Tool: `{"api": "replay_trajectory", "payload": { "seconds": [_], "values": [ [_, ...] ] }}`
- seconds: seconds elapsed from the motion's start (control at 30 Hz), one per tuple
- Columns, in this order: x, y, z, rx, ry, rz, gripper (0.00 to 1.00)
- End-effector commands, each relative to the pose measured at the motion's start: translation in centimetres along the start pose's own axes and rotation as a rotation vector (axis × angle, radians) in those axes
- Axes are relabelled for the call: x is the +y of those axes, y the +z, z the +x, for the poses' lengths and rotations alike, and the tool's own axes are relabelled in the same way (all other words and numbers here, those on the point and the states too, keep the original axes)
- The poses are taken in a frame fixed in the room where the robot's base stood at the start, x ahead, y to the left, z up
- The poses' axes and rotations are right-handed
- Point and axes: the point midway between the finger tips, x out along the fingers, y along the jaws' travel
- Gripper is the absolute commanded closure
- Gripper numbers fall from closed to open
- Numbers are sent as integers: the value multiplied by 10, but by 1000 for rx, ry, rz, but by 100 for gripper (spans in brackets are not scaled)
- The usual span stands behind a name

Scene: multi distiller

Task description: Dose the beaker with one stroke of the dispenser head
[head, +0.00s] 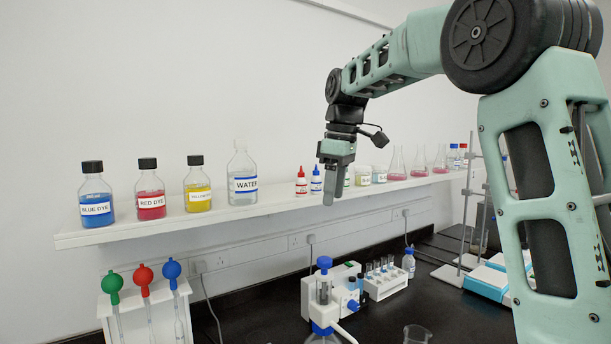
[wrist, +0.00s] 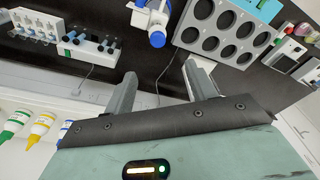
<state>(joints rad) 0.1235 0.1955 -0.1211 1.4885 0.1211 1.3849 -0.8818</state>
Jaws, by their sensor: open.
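The dispenser head (head: 323,288), white and clear with a blue cap, stands on a bottle at the bottom centre of the head view. Its white spout points down to the right. The beaker (head: 417,335) is clear glass, cut off by the bottom edge, right of the dispenser; I cannot tell its contents. My gripper (head: 337,185) hangs fingers-down, well above the dispenser and apart from it. In the wrist view my gripper (wrist: 160,85) has its fingers spread with nothing between them. A blue-and-white part (wrist: 157,38), probably the dispenser, shows beyond them.
A white shelf (head: 270,216) with dye bottles and flasks runs along the wall behind. A pipette stand (head: 145,300) is at lower left. A tube rack (head: 383,284) and wash bottle (head: 408,263) stand right of the dispenser. A grey block with round wells (wrist: 222,32) shows in the wrist view.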

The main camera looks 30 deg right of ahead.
Motion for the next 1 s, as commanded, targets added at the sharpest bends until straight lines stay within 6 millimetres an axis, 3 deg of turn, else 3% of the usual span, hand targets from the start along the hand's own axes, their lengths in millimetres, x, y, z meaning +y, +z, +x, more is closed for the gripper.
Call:
{"api": "replay_trajectory", "payload": {
  "seconds": [0.1, 0.27, 1.0],
  "values": [
    [8, 4, -5, -2, 4, 0, 44],
    [8, 4, 12, -3, 2, -1, 44],
    [7, 4, 145, -3, 2, -1, 44]
  ]
}}
